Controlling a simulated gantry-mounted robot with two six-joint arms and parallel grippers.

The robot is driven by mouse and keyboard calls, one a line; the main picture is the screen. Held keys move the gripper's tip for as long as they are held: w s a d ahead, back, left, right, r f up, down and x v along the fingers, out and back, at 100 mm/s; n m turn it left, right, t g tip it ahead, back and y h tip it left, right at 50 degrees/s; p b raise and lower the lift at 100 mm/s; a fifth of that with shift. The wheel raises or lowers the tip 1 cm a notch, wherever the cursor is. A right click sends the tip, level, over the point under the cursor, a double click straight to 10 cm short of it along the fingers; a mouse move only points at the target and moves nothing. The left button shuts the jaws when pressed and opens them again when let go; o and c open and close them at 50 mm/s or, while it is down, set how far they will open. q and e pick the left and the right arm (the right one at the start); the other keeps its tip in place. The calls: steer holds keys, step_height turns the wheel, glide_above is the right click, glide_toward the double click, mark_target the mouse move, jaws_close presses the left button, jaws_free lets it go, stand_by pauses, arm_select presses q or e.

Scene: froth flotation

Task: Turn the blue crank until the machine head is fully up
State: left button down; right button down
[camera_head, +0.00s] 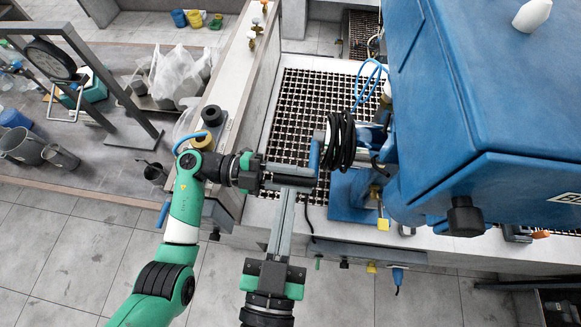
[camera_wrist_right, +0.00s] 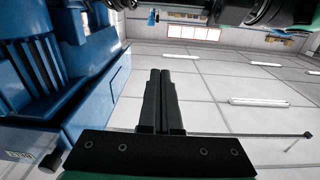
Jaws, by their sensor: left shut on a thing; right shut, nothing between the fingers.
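The blue machine head (camera_head: 495,95) fills the right of the head view, a large box above the bench. The blue crank (camera_head: 314,154) stands out to the left of the machine, beside a coil of black cable. My left gripper (camera_head: 316,174) reaches it from the left and is shut on its handle; the fingers partly hide the grip. My right gripper (camera_head: 288,192) is shut and empty, reaching up from the bottom, close below the left fingers. In the right wrist view its two fingers (camera_wrist_right: 160,95) lie together, with the blue machine (camera_wrist_right: 60,75) to the left.
A black cable coil (camera_head: 341,140) hangs close right of the crank. A grid floor (camera_head: 300,105) lies behind it. A bench with a white bag (camera_head: 178,75), metal cups (camera_head: 22,147) and a dial stand (camera_head: 50,60) is at the left. Tiled floor is open at the front.

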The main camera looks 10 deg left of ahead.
arm_select(q)
steer(key=shift+r, duration=0.1)
arm_select(e)
steer(key=f, duration=0.1)
arm_select(q)
steer(key=shift+w, duration=0.1)
arm_select(e)
glide_above(290, 181)
steer(key=w, duration=0.1)
steer(key=shift+d+f+n, duration=0.1)
steer(key=shift+f+n, duration=0.05)
steer(key=shift+n, duration=0.15)
steer(key=f, duration=0.3)
steer(key=shift+s, duration=0.3)
arm_select(q)
steer(key=shift+a, duration=0.1)
arm_select(e)
steer(key=shift+s+f, duration=0.15)
steer(key=shift+f, duration=0.25)
